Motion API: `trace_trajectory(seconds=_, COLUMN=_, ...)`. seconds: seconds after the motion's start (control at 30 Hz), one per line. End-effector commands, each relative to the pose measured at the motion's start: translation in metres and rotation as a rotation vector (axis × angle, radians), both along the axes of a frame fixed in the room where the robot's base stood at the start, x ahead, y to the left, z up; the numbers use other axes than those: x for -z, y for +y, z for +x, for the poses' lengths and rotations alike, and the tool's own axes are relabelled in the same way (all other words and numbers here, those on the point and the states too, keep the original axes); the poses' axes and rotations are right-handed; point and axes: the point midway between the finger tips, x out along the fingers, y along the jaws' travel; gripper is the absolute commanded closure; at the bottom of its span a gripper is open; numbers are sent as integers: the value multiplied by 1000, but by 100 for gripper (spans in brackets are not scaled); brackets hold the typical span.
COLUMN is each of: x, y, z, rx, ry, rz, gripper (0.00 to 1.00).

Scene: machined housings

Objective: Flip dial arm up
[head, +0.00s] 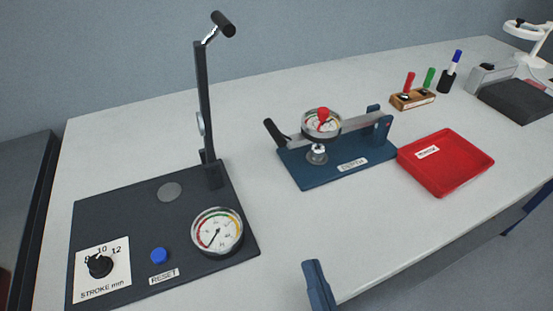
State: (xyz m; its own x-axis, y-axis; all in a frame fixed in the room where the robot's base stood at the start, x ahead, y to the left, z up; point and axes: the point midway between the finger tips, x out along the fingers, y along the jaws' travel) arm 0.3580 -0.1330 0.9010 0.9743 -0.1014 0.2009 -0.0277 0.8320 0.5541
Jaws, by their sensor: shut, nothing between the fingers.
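The dial arm (358,123) is a grey bar lying nearly level over a blue base (346,172) with a white label. It is hinged in a blue bracket (384,128) at the right. Its black handle (273,131) sticks out at the left. A round dial (312,126) with a red knob (323,115) on it sits on the bar, above a small metal part (316,154). My gripper (316,270) seems to be the blue piece at the bottom edge, shut and empty. It is well apart from the dial arm, and most of it is cut off.
A dark panel (118,208) at the left carries an upright lever (205,95), a gauge (217,231), a blue button (159,255) and a black knob (100,265). A red tray (455,175) stands right of the blue base. Bare table lies in front.

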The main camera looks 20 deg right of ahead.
Motion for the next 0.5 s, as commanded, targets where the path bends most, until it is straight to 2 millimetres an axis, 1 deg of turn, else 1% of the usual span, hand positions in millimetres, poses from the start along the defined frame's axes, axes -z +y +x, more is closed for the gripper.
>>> trace_trajectory(seconds=0.17, x=-7, y=-1, z=20, rx=-4, ry=-4, rz=0, gripper=100)
trace_trajectory(seconds=0.5, x=-22, y=-8, z=83, rx=-3, ry=-5, rz=1, gripper=100)
